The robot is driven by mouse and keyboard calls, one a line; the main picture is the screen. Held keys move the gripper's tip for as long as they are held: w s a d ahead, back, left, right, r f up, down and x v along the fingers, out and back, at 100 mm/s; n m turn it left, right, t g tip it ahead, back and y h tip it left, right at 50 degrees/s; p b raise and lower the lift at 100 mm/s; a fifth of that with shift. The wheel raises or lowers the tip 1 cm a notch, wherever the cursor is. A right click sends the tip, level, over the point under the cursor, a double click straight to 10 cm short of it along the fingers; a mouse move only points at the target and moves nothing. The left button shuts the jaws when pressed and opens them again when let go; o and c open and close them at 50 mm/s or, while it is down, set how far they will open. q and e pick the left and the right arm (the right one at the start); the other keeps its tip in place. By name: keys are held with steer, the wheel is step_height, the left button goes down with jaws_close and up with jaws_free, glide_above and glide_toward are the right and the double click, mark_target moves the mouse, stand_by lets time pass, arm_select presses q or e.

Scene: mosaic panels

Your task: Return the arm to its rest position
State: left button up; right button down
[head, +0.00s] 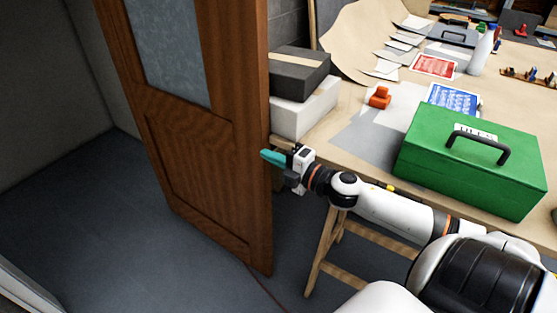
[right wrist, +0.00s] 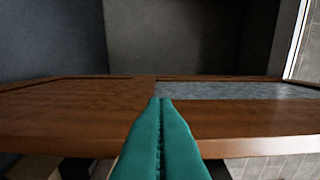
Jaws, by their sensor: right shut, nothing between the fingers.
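My right arm (head: 395,207) reaches in from the lower right in the head view, stretched toward the wooden door. My right gripper (head: 266,156) has teal fingers and is shut and empty, right at the edge of the wooden door (head: 215,163). In the right wrist view the teal fingers (right wrist: 161,103) lie together, pointing at the door's brown edge (right wrist: 80,134). I cannot tell whether the fingertips touch the door. My left gripper is not in view.
A workbench (head: 340,165) stands right of the door. On it are a green toolbox (head: 455,185), an orange object (head: 380,97), a white box (head: 305,107) and a black box (head: 300,72). The grey floor (head: 80,210) left of the door is clear.

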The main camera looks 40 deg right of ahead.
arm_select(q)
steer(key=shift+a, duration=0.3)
arm_select(e)
steer(key=shift+s+d, duration=0.55)
steer(key=shift+s, duration=0.1)
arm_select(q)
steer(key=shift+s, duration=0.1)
